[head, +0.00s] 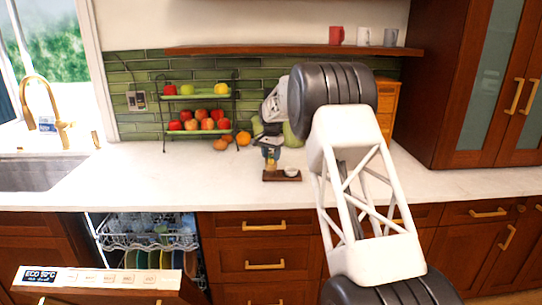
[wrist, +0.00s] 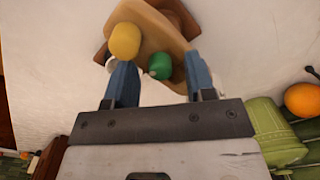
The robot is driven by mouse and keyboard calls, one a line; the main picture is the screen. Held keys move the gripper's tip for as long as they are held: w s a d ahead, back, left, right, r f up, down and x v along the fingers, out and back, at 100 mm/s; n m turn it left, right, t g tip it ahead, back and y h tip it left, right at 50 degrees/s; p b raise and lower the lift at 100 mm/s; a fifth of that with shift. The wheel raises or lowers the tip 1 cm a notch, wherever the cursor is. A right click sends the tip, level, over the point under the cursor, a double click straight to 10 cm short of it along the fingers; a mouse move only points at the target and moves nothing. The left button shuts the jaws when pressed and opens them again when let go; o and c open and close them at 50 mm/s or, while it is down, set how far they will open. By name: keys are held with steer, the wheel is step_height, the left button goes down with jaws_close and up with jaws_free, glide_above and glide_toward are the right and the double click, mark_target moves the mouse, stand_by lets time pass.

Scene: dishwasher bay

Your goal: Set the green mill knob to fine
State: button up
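The mill (wrist: 165,30) shows in the wrist view as a light wooden body on a darker brown base. Its green knob (wrist: 160,66) faces me, and a yellow knob (wrist: 125,40) is up and to its left. My gripper (wrist: 158,64) is open; its two blue fingers lie either side of the green knob, with a visible gap to the left finger. I cannot tell whether the right finger touches. No fine or coarse marking can be read. In the head view my gripper (head: 270,155) is over the brown base (head: 270,177), and my arm hides most of the mill.
A small white cup (head: 291,172) stands at the base. A green pot (wrist: 272,135) and an orange (wrist: 301,100) are to the right in the wrist view. A fruit rack (head: 203,95) stands left at the backsplash. The counter front is clear; the dishwasher (head: 150,240) is open below.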

mark_target(271, 156)
steer(key=shift+r, duration=0.1)
steer(key=shift+r, duration=3.8)
steer(key=n, duration=0.3)
steer(key=shift+n, duration=0.4)
steer(key=n, duration=0.4)
steer(key=shift+n, duration=0.4)
steer(key=shift+f, duration=0.1)
steer(key=shift+f, duration=3.85)
